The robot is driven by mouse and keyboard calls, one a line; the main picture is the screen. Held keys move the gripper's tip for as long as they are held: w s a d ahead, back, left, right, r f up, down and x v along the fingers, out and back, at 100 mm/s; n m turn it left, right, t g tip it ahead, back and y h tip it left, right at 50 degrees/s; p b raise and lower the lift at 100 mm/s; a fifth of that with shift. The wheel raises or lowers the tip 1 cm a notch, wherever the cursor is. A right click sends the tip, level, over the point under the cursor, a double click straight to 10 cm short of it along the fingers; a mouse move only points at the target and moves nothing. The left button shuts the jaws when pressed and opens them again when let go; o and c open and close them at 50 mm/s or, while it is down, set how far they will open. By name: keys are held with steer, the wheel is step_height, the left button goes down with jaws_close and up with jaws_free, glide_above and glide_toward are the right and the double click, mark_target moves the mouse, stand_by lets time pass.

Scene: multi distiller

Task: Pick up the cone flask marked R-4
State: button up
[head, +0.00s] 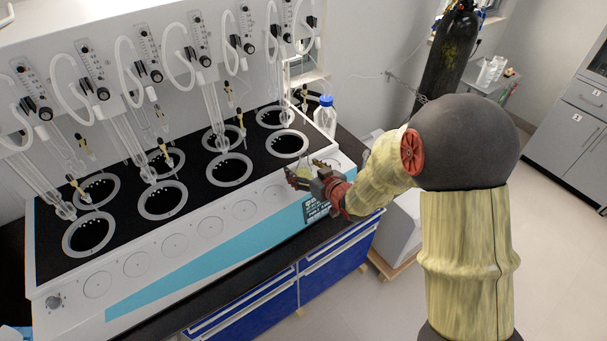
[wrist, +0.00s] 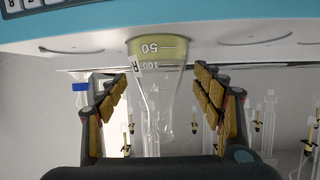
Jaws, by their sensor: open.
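A clear cone flask (wrist: 158,75) with a little yellow liquid stands on the distiller's white front ledge; the wrist view shows it upside down. It bears 50 and 100 marks and part of a letter R, but the rest of the label is not readable. My gripper (wrist: 164,80) is open, with one finger on each side of the flask and visible gaps. In the head view my gripper (head: 305,178) is at the right end of the distiller, and the flask (head: 305,167) is partly hidden by it.
The distiller (head: 200,262) has several black round wells, glass tubes and hoses behind the ledge. A blue-capped bottle (head: 325,116) stands just behind my gripper. A dark gas cylinder (head: 447,55) stands at the back. The floor at right is clear.

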steer(key=shift+w, duration=0.15)
steer(key=shift+c, duration=1)
steer(key=c, duration=1.1)
steer(key=shift+c, duration=0.6)
